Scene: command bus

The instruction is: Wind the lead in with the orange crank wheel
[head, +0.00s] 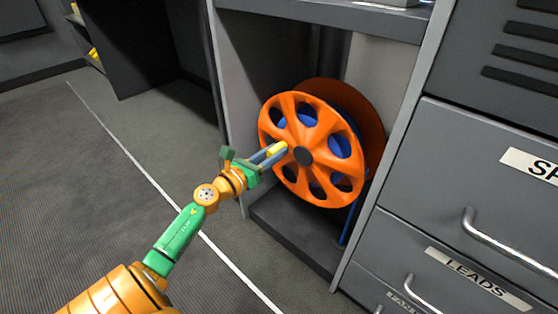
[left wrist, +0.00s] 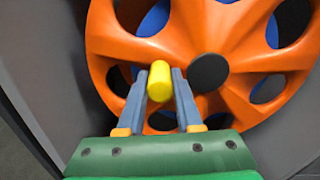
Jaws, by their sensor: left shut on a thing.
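The orange crank wheel (head: 331,137) stands upright in an open grey cabinet bay, on the front of a reel. It has several round holes and a dark hub. Blue lead (head: 348,222) shows through the holes and hangs down at the lower right of the reel. My left gripper (head: 277,150) is at the left part of the wheel, shut on the yellow crank handle (head: 281,147). In the left wrist view the yellow handle (left wrist: 159,82) is between the two grey fingers, left of the hub, with the orange wheel (left wrist: 225,35) behind. My right gripper is not in view.
The bay's left wall (head: 233,110) and right wall (head: 392,150) stand close on both sides of the reel. Grey drawers with metal handles, one labelled LEADS (head: 478,278), are at the right. Open floor (head: 70,180) with a white line lies at the left.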

